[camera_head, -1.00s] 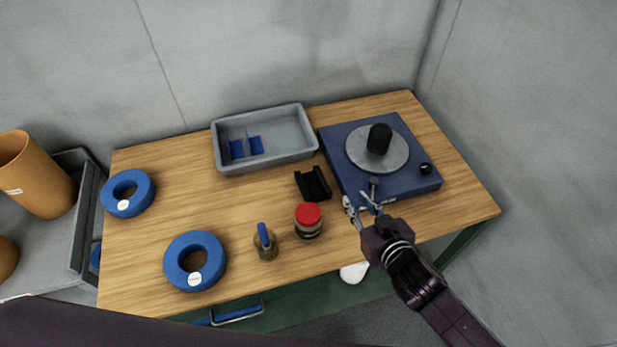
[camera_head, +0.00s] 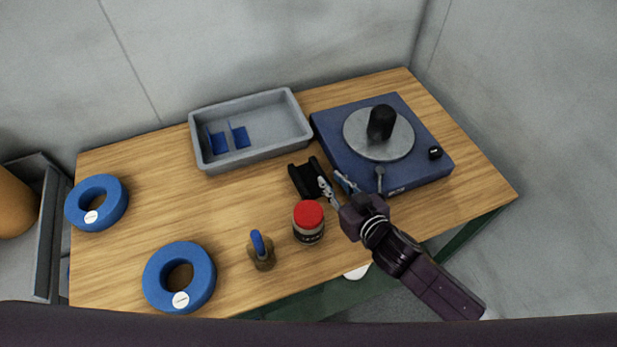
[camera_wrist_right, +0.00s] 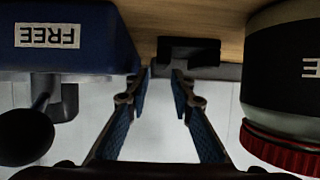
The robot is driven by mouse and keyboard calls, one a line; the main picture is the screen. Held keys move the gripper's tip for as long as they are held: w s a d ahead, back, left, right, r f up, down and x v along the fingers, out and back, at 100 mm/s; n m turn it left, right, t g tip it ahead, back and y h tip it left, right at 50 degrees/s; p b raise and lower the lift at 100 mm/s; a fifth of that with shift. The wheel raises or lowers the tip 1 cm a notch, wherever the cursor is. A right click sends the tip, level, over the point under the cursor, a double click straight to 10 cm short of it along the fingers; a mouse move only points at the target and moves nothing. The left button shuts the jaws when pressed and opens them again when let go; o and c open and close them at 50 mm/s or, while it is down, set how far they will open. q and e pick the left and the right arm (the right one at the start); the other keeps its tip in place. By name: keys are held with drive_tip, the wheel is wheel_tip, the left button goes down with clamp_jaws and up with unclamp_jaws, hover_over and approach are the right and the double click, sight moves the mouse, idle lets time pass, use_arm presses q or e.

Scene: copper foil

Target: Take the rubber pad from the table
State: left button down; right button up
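A black, channel-shaped piece (camera_head: 306,179) lies on the wooden table (camera_head: 235,205) between the grey tray and the blue turntable unit. It may be the rubber pad; I cannot tell for sure. It also shows in the right wrist view (camera_wrist_right: 188,51), beyond the fingertips. My right gripper (camera_head: 332,184) is open and empty, just right of the black piece in the head view. In the right wrist view the gripper (camera_wrist_right: 160,85) has its two blue-padded fingers apart, with nothing between them. My left gripper is not in view.
A red-lidded jar (camera_head: 308,222) stands close to the right gripper. The blue turntable unit (camera_head: 340,150) is on its other side. A grey tray (camera_head: 205,160), a small blue-topped bottle (camera_head: 261,252) and two blue rings (camera_head: 180,277) (camera_head: 97,203) are also on the table.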

sight(320, 171)
drive_tip(key=shift+w+a+f+p, duration=0.1)
drive_tip(key=shift+w+a+p, duration=0.25)
drive_tip(key=shift+w, duration=0.1)
drive_tip(key=shift+p+x, duration=0.35)
drive_tip(key=shift+x, duration=1.75)
drive_tip(key=shift+s+f, duration=0.1)
drive_tip(key=shift+s, duration=0.05)
drive_tip(key=shift+c, duration=0.2)
clamp_jaws()
